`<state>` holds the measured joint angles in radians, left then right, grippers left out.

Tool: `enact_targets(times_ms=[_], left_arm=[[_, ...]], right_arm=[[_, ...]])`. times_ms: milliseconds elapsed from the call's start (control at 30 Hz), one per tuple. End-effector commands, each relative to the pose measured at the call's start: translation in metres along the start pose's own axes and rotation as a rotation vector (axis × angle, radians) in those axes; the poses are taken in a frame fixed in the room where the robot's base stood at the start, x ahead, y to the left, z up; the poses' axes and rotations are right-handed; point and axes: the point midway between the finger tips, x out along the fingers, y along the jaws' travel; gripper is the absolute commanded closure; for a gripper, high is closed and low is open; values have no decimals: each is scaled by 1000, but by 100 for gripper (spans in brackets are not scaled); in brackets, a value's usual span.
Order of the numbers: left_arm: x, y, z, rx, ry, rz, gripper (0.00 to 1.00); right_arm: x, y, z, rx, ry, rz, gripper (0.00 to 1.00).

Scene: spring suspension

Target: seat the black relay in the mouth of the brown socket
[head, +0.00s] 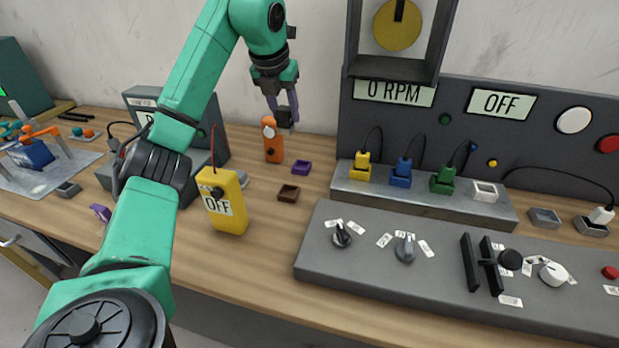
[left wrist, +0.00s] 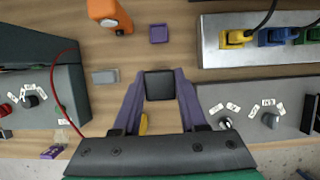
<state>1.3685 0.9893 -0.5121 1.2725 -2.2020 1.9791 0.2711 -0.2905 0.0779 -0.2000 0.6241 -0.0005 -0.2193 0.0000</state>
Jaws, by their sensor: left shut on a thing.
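My left gripper (head: 288,108) is shut on the black relay (head: 284,117) and holds it high above the table. In the left wrist view, the relay (left wrist: 159,85) shows as a dark square between the purple fingers (left wrist: 158,98). The brown socket (head: 288,193) sits on the table with its mouth upward, between the yellow OFF meter and the grey control panel. The socket does not show in the left wrist view; the relay and fingers cover part of the table there. My right gripper is not in view.
The purple socket (head: 301,168) and orange device (head: 272,140) stand behind the brown socket. The yellow meter (head: 226,200) stands to its left, and the control panel (head: 450,265) lies to its right. A red wire (left wrist: 68,90) runs at left in the wrist view.

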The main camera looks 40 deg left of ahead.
Motion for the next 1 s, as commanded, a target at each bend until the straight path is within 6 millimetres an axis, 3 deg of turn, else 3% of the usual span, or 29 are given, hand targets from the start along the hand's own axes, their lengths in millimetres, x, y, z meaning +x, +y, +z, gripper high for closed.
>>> enact_targets(times_ms=[167,400,500,800,1000], left_arm=[[29,1,-13,0,4,4,100],[103,1,-44,2,7,4,100],[130,1,-55,2,5,3,100],[178,0,-75,1,3,0,100],[185,0,-77,1,-2,-1,100]], right_arm=[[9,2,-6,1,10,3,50],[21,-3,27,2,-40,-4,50],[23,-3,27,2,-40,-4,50],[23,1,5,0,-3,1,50],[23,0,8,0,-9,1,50]])
